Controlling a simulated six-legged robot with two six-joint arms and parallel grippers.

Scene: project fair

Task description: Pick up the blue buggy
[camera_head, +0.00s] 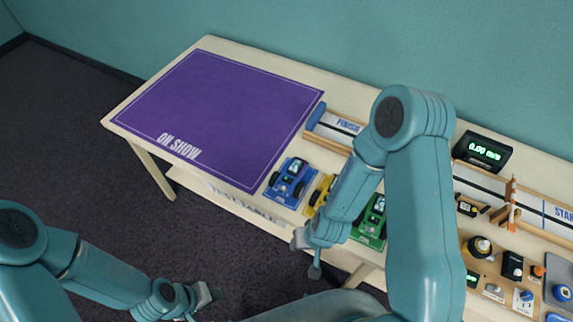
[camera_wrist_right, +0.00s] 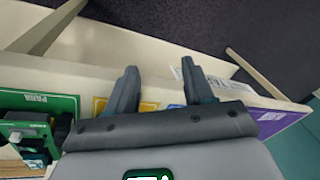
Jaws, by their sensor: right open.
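The blue buggy (camera_head: 288,182) stands on a blue patch near the table's front edge in the head view, beside the purple mat's right corner. My right gripper (camera_head: 312,254) is near the front edge, right of the blue buggy and apart from it. In the right wrist view my right gripper (camera_wrist_right: 158,78) is open, with nothing between its fingers. There, only a sliver of blue (camera_wrist_right: 176,106) shows beside the fingers; the buggy itself is hidden by the gripper body. My left gripper (camera_head: 205,297) is low over the floor, away from the table; its jaws are too small to judge.
A yellow buggy (camera_head: 320,194) and a green buggy (camera_head: 371,222) stand right of the blue one, partly behind my right arm. The purple mat (camera_head: 215,112) is bare. A track (camera_head: 338,124), a timer display (camera_head: 482,151) and several small parts fill the right side.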

